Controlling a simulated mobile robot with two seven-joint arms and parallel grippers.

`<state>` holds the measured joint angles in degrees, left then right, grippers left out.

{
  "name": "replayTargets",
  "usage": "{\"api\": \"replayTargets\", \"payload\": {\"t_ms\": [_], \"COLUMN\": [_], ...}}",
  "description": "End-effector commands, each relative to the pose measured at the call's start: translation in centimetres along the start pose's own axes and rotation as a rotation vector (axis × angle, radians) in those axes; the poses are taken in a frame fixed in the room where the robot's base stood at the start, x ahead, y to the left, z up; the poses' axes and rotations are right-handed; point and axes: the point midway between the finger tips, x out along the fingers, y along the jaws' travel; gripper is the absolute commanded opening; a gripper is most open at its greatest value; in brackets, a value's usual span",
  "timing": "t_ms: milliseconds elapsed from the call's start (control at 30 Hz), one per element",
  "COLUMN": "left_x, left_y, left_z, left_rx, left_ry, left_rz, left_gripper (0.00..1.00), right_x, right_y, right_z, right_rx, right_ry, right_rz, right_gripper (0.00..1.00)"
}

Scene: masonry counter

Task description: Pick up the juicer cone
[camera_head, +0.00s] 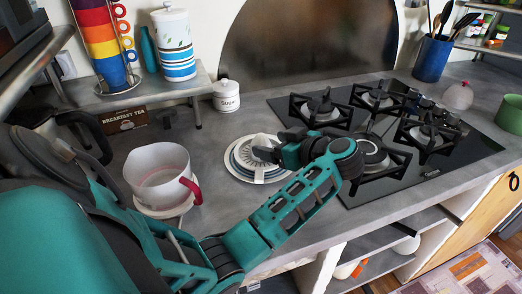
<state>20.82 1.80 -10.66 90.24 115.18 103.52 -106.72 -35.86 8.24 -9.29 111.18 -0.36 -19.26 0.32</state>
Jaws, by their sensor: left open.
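The juicer cone (259,141), a small pale ridged piece, appears to sit on a stack of blue-and-white plates (243,172) on the counter left of the hob. My left gripper (267,145) is open, with its dark fingers pointing left, right at the cone and over the plates. The fingers hide part of the cone. I cannot tell whether they touch it. My right gripper is not in view.
A white bowl with a red handle (160,176) stands left of the plates. A black gas hob (400,180) lies to the right. A sugar jar (226,96) stands behind, near a raised shelf (150,92) with stacked colourful cups (98,38) and a canister (174,45).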

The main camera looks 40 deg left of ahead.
Motion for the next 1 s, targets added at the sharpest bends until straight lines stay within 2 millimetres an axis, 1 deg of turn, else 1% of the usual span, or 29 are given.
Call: {"api": "replayTargets", "payload": {"t_ms": [33,100,267,367,567,1000], "left_x": [0.9,2.0,4.0,4.4,4.4,4.4], "left_y": [-0.2,-0.4,-0.5,-0.4,-0.4,-0.4], "left_z": [-0.1,0.0,0.1,0.1,0.1,0.1], "left_rx": [0.001,0.001,0.0,0.001,0.0,-0.001], "left_ry": [0.005,0.006,0.004,0.001,0.001,0.001], "left_rz": [-0.003,-0.003,-0.002,-0.001,0.0,0.0], "left_gripper": [0.77,0.77,0.77,0.77,0.77,0.35], "right_x": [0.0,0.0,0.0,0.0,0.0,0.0], "right_y": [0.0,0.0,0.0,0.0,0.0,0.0], "right_z": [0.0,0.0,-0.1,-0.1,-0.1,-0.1], "right_rx": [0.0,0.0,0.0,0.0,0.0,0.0], "right_ry": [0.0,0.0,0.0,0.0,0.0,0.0], "right_rz": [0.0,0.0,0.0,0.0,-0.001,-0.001], "right_gripper": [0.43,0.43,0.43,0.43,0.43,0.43]}}
